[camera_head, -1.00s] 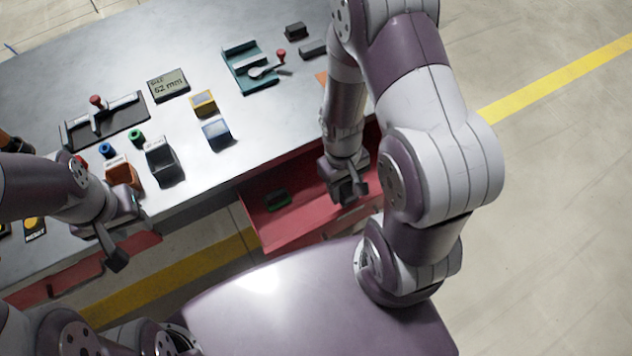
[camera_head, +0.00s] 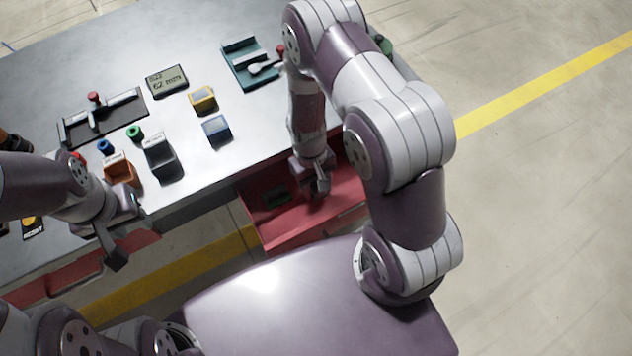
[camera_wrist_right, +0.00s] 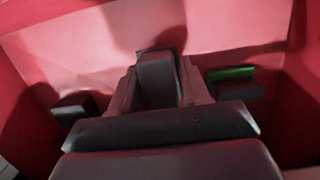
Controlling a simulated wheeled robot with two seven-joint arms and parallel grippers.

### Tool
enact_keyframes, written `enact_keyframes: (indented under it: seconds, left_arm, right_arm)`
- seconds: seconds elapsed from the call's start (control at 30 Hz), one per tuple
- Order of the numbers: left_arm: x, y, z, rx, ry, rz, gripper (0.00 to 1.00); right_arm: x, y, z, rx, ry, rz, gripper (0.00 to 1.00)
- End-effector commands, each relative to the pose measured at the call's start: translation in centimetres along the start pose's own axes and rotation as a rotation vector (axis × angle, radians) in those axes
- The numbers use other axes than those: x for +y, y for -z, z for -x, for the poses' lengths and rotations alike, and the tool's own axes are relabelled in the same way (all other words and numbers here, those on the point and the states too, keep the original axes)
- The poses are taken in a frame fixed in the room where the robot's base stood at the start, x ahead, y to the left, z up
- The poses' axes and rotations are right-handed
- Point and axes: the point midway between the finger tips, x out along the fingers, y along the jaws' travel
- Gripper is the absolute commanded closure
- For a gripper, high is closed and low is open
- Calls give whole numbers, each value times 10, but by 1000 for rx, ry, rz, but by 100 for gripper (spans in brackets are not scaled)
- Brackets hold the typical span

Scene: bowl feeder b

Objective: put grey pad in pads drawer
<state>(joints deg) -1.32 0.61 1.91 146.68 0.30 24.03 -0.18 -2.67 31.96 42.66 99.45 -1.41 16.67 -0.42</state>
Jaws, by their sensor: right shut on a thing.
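The open red drawer (camera_head: 335,208) sticks out from the front of the table. My right gripper (camera_head: 319,186) points down into it and hides part of its inside. In the right wrist view the gripper (camera_wrist_right: 158,82) is shut on a dark grey block, the grey pad (camera_wrist_right: 158,75), between its fingers, with red drawer walls around it. A dark block with a green top edge (camera_wrist_right: 232,80) lies to the right of the fingers, and another dark block (camera_wrist_right: 75,106) lies to the left. My left gripper (camera_head: 114,248) hangs off the table's front edge; its opening is unclear.
On the grey tabletop stand an orange bin (camera_head: 120,172), a dark bin (camera_head: 160,158), a yellow block (camera_head: 202,98), a blue block (camera_head: 216,129), a display (camera_head: 167,80) reading 62 mm and a teal fixture (camera_head: 247,65). My right arm covers the table's right end.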

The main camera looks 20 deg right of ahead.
Motion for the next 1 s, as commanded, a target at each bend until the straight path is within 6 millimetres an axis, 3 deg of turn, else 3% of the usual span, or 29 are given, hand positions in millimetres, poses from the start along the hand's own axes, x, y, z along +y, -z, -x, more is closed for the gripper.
enact_keyframes:
  seconds: [0.37,0.4,0.47,0.5,0.77,0.93,1.0]
  left_arm:
    - [0,-1,-6,0,0,0,62]
    - [0,-1,-6,0,0,0,62]
    - [0,-1,-6,0,0,0,62]
    - [0,-1,-6,0,0,0,62]
    - [0,0,-4,0,0,0,62]
    - [0,0,3,0,0,0,62]
    - [0,0,5,0,0,0,62]
  right_arm:
    - [0,2,-10,0,0,0,100]
    - [0,2,-10,0,0,0,51]
    - [0,2,-10,0,0,0,31]
    - [0,2,-10,0,0,0,29]
    - [0,2,-8,0,0,0,29]
    - [0,1,18,6,0,0,29]
    - [0,1,38,6,0,0,29]
